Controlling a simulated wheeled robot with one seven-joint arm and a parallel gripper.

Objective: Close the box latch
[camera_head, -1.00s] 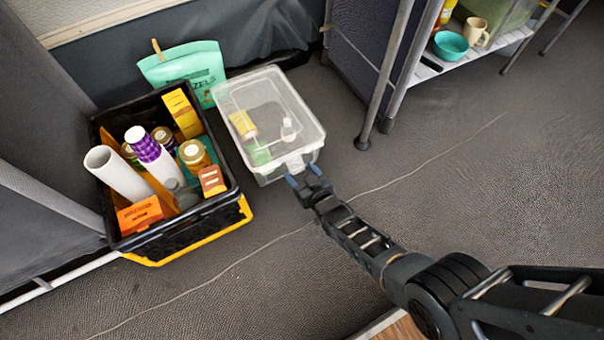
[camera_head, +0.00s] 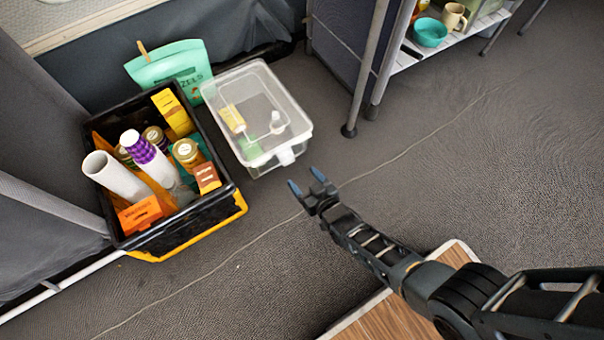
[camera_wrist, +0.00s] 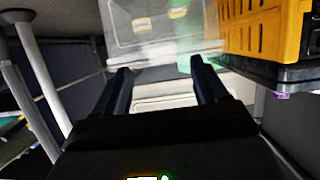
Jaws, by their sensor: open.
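A clear plastic box (camera_head: 256,112) with a translucent lid stands on the grey floor. Its whitish latch (camera_head: 287,157) is on the near side facing my gripper; I cannot tell whether it is fastened. My gripper (camera_head: 306,181) is open and empty, with blue-tipped fingers pointing at the box. It is a short gap away from the latch, to the lower right. In the wrist view the box (camera_wrist: 150,42) lies beyond the two dark fingers of my gripper (camera_wrist: 161,68); the latch is not clear there.
A black and yellow crate (camera_head: 190,232) full of bottles and packets stands close left of the box. A teal bag (camera_head: 172,66) stands behind. A shelf unit leg (camera_head: 350,130) is right of the box. The floor at right is clear.

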